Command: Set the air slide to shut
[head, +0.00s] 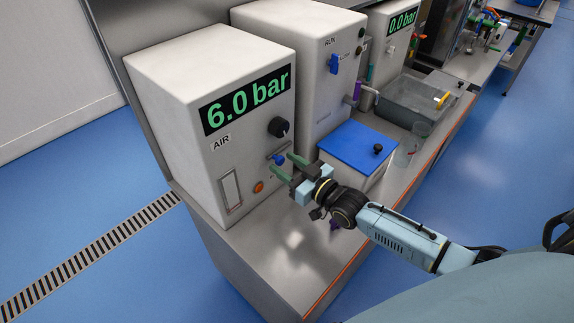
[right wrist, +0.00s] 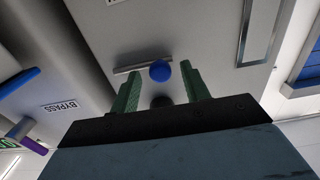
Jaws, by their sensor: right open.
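The air slide is a blue knob (head: 279,159) on a short slot in the front of the white AIR box (head: 180,110). In the right wrist view the knob (right wrist: 160,70) sits near the right end of its metal slot (right wrist: 128,70), the end nearer the framed window. My right gripper (head: 283,164) is open in front of the panel. In the right wrist view its green fingers (right wrist: 160,85) stand either side of the knob, with gaps on both sides. Slide end labels cannot be read. My left gripper is not in view.
The AIR display (head: 246,98) reads 6.0 bar. A black dial (head: 278,127) is above the slide and an orange button (head: 258,186) below. A blue-lidded box (head: 358,144) stands close right of my gripper.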

